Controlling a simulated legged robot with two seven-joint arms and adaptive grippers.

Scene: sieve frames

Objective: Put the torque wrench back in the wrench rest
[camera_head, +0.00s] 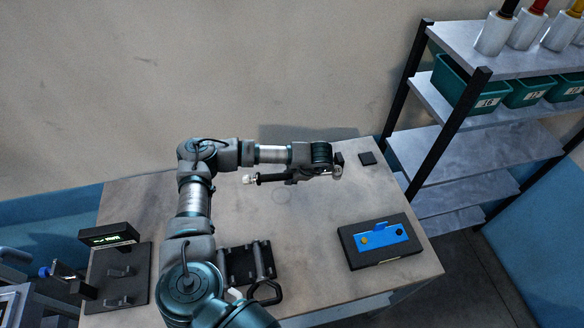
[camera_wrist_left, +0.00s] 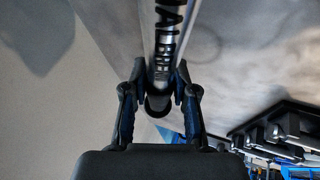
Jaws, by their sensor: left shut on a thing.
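The torque wrench (camera_head: 270,178) is a dark bar with a silver end at its left, held roughly level above the table. My left gripper (camera_head: 293,177) is shut on it. In the left wrist view, the wrench's grey lettered shaft (camera_wrist_left: 168,35) runs between the fingertips of my left gripper (camera_wrist_left: 160,78). A black plate with small upright brackets (camera_head: 120,287) at the table's left looks like the wrench rest, but I cannot be sure. It stands well to the left of the wrench. My right gripper is not in view.
A small display (camera_head: 110,235) stands behind the bracketed plate. A black railed fixture (camera_head: 238,264) sits near the front middle, partly hidden by my arm. A black case with a blue panel (camera_head: 353,250) lies at the right. A shelf rack (camera_head: 480,130) stands beyond the table (camera_head: 310,245).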

